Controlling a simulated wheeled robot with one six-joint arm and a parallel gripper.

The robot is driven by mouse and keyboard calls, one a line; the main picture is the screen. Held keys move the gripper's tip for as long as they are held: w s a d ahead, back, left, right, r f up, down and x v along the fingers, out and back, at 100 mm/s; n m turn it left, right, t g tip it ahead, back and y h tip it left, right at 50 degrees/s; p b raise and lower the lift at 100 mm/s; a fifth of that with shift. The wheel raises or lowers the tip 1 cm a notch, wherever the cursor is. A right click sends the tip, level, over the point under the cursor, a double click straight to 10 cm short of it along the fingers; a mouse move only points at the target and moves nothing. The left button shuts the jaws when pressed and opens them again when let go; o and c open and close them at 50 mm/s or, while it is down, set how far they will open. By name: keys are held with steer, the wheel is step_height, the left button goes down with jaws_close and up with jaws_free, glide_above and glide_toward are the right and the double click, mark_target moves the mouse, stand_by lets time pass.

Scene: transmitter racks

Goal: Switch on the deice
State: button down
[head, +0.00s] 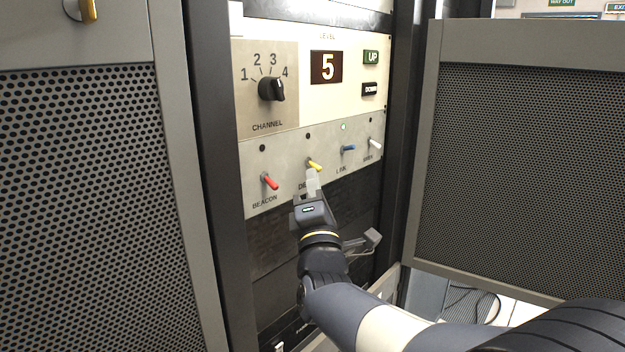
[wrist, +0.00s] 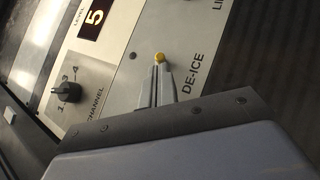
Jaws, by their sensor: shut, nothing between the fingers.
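The de-ice switch is a yellow-tipped toggle (head: 314,164) on the grey lower panel, between the red and blue toggles. Its lamp above is dark. In the wrist view the yellow tip (wrist: 159,57) shows right at the ends of my fingers, beside the DE-ICE label (wrist: 191,75). My gripper (head: 313,177) is shut with nothing between its fingers. It is just below the yellow toggle, at or very near its tip; I cannot tell whether they touch. My gripper covers part of the label in the head view.
Beside it are the red BEACON toggle (head: 270,182), the blue LINK toggle (head: 348,148) under a lit green lamp (head: 343,127), and a white toggle (head: 375,143). Above are the channel knob (head: 271,88) and a display (head: 327,67) reading 5. Mesh doors (head: 520,150) flank the rack.

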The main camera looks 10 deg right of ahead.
steer(key=n+g+y+p, duration=0.1)
steer(key=p, duration=0.1)
steer(key=r+n+g+p, duration=0.1)
steer(key=n+p, duration=0.1)
steer(key=r+n+g+y+p, duration=0.1)
steer(key=p, duration=0.1)
steer(key=shift+s+d+n+g+y, duration=0.2)
steer(key=shift+s+n+g+y, duration=0.1)
steer(key=shift+f, duration=0.1)
